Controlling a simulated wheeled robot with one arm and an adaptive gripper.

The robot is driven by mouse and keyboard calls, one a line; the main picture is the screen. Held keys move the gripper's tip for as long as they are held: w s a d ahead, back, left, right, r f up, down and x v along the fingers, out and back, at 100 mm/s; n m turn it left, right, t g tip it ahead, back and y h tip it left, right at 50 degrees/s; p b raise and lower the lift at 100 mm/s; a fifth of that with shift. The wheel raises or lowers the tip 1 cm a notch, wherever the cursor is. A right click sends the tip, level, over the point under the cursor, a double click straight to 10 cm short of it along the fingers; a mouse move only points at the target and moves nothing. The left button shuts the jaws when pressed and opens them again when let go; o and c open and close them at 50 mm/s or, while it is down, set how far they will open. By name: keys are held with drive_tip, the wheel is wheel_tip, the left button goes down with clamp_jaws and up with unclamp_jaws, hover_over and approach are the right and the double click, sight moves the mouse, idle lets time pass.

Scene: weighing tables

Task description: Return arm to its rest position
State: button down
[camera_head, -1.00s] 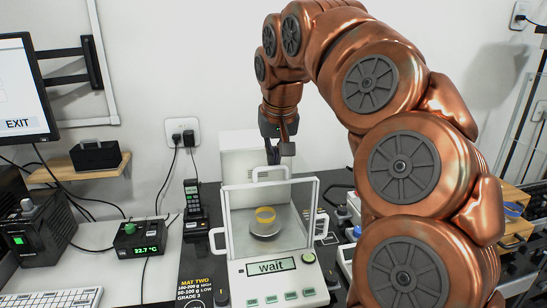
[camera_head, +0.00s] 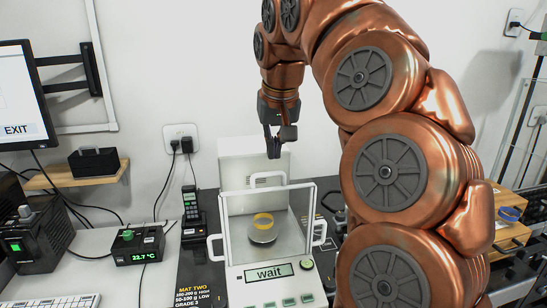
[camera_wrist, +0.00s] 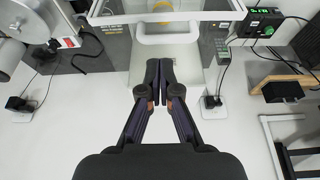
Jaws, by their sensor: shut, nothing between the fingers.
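My gripper (camera_head: 273,150) is shut and empty. In the head view it hangs, fingers down, above and behind the weighing balance (camera_head: 268,281). The balance has a glass draft shield with white handles, and its display reads "wait".
A phone-like handset (camera_head: 190,205) and a thermometer box reading 22.7 °C (camera_head: 138,245) are at left. A wooden shelf (camera_head: 80,178) holds a black box. Wooden drawers (camera_head: 508,228) stand at right.

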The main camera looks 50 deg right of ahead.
drive_tip(key=v, duration=0.2)
drive_tip(key=shift+r, duration=0.35)
drive_tip(key=s+a+f+n+g+y+p, duration=0.1)
drive_tip(key=a+f+n+p, duration=0.15)
drive_tip(key=a+f, duration=0.45)
drive_tip(key=a+f+n+g+p, duration=0.1)
drive_tip(key=a+f+n+p, duration=0.15)
drive_tip(key=a, duration=0.75)
drive_tip(key=s+a+f+n+g+p, duration=0.1)
drive_tip(key=s+a+f, duration=0.3)
drive_tip(key=s+f, duration=0.2)
drive_tip(key=s+a+f+n+g+y+p, duration=0.1)
drive_tip(key=s+a+f+g+p, duration=0.1)
drive_tip(key=s+a+f, duration=0.3)
drive_tip(key=s+f, duration=0.2)
drive_tip(key=s, duration=0.2)
drive_tip(key=shift+a, duration=0.2)
